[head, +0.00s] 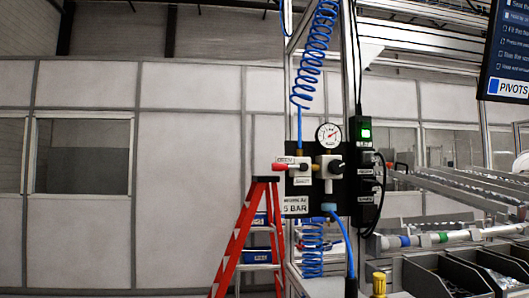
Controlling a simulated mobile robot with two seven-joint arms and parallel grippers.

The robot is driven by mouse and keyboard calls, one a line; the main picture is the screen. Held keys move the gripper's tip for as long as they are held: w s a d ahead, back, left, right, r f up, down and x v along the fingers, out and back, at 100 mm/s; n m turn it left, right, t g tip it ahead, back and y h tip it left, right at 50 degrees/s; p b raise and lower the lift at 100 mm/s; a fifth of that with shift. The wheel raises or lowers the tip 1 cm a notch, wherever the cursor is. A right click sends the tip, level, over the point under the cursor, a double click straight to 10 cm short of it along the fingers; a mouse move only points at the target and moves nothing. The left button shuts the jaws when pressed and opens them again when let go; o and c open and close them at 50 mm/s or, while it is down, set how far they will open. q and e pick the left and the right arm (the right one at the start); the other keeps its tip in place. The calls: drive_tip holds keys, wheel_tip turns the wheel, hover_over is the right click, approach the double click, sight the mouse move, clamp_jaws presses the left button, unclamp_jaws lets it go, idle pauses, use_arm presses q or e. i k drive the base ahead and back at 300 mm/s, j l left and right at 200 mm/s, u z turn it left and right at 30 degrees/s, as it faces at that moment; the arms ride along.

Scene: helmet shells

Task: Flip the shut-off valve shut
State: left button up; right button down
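The shut-off valve (291,166) sits at the left side of a dark air-supply panel in the middle of the head view. Its red handle (279,167) points out to the left, roughly level. A round pressure gauge (328,135) is above and to the right of it, over a pale regulator block with a black knob (335,167). The gauge reading is too small to tell. A white label (295,205) reading "5 BAR" is below the valve. Neither of my grippers shows in this view.
A coiled blue hose (314,50) hangs above the panel, with another blue hose (342,240) below. A red stepladder (240,240) stands just left. Dark bins (440,275), a yellow-topped object (379,284) and sloped rails (450,185) are at the right.

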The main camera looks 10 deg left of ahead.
sight(276, 166)
drive_tip(key=j, duration=0.65)
drive_tip(key=i+j, duration=0.15)
drive_tip(key=j, duration=0.45)
